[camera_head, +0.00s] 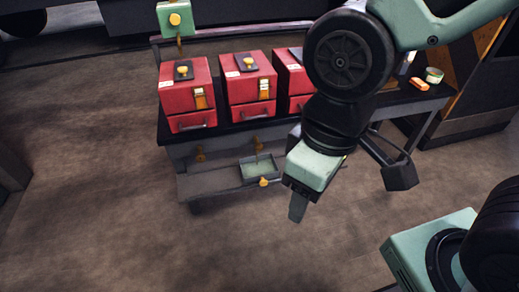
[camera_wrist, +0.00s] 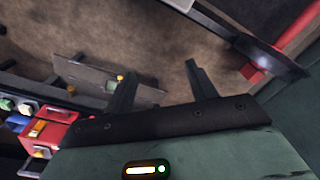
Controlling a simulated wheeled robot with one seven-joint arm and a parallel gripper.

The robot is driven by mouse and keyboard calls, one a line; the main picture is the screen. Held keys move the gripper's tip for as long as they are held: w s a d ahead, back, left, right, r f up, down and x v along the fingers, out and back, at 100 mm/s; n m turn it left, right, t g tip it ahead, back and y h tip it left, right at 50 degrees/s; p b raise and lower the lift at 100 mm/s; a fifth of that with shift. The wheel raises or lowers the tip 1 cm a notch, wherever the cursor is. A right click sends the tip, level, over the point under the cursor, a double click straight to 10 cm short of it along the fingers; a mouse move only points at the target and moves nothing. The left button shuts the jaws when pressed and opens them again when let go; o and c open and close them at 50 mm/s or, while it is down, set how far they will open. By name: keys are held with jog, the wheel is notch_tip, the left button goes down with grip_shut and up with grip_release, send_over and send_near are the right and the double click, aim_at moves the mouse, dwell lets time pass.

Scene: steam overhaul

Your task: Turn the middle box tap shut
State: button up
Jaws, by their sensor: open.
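Three red boxes stand in a row on a dark bench.
The left red box (camera_head: 188,93) and right red box (camera_head: 290,80) flank the middle one. A lower shelf (camera_head: 205,184) holds a shallow green tray (camera_head: 247,172), with a yellow knob (camera_head: 263,182) at its front. The floor (camera_head: 90,190) at left is clear.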

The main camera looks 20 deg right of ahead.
jog(key=w+a+f+m+t+y+b, duration=0.2)
jog(key=w+a+f+t+y+b, duration=0.15)
jog(key=w+f+b, duration=0.8)
jog(key=m+t+h+b, duration=0.5)
jog(key=t+b, duration=1)
jog(key=b, duration=1.4)
send_near(259, 149)
jog(key=shift+m+g+y, duration=0.25)
jog(key=shift+m+y, duration=0.05)
jog(key=shift+y, duration=0.15)
jog(key=w+b, duration=0.1)
jog(key=w, duration=0.2)
jog(key=w+b, duration=0.2)
jog(key=w, duration=0.2)
jog(key=w+b, duration=0.1)
jog(key=w, duration=0.2)
jog(key=shift+w+d+r+b, duration=0.3)
jog(key=shift+w+b, duration=0.05)
jog(key=shift+b, duration=0.05)
jog(key=c, duration=0.9)
